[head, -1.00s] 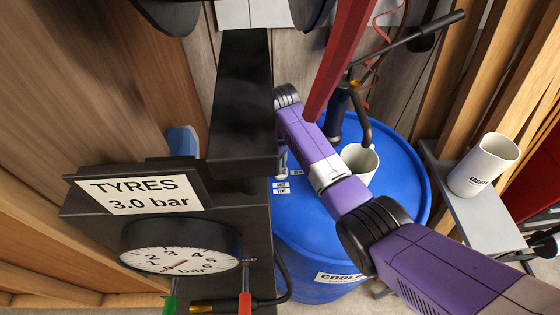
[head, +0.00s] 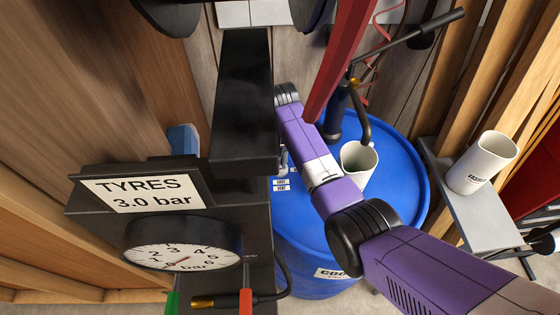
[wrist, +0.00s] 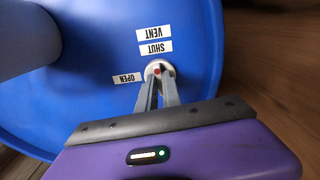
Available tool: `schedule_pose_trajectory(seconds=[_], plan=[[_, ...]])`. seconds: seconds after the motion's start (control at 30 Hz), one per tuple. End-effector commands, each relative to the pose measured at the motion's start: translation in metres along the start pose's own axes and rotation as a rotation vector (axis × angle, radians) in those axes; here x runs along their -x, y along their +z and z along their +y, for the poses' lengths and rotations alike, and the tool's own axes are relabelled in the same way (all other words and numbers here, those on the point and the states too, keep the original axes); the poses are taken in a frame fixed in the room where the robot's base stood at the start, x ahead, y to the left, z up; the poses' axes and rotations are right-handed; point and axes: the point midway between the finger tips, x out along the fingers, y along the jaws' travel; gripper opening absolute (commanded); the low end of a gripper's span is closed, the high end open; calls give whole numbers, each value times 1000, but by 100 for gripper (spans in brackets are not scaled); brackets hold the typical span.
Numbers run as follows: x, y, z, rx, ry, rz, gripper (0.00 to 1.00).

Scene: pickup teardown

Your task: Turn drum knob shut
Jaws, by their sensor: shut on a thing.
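The blue drum (head: 400,190) stands beyond the gauge stand. Its top fills much of the wrist view (wrist: 90,105). The knob (wrist: 155,67) is a small pale round piece with a red mark, set by the labels SHUT (wrist: 156,48), OPEN (wrist: 127,78) and VENT (wrist: 154,33). My gripper (wrist: 158,88) is shut on the knob, its two grey fingers close together over it. The fingers hide part of the knob, and I cannot tell which label its mark points to. In the head view the black post hides most of the gripper.
A pump with a bent spout (head: 362,118) and a white cup (head: 357,170) stand on the drum. Another cup (head: 480,165) is on a grey bench at right. The tyre gauge (head: 180,255) and black post (head: 243,100) stand close left of my arm.

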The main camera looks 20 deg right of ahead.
Motion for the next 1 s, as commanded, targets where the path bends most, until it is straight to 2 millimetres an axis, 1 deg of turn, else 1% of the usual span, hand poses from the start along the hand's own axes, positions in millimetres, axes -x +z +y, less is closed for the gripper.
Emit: schedule_pose_trajectory(seconds=[0.3,0.77,0.8,0.87,0.9,1.0], plan=[[2,-1,0,-87,-1,4,0],[2,-2,0,-97,-1,5,0],[2,-2,0,-97,-1,5,17],[2,-2,0,-96,-1,5,29],[2,-1,0,-96,-1,4,31],[1,-1,0,-96,-1,3,31]])
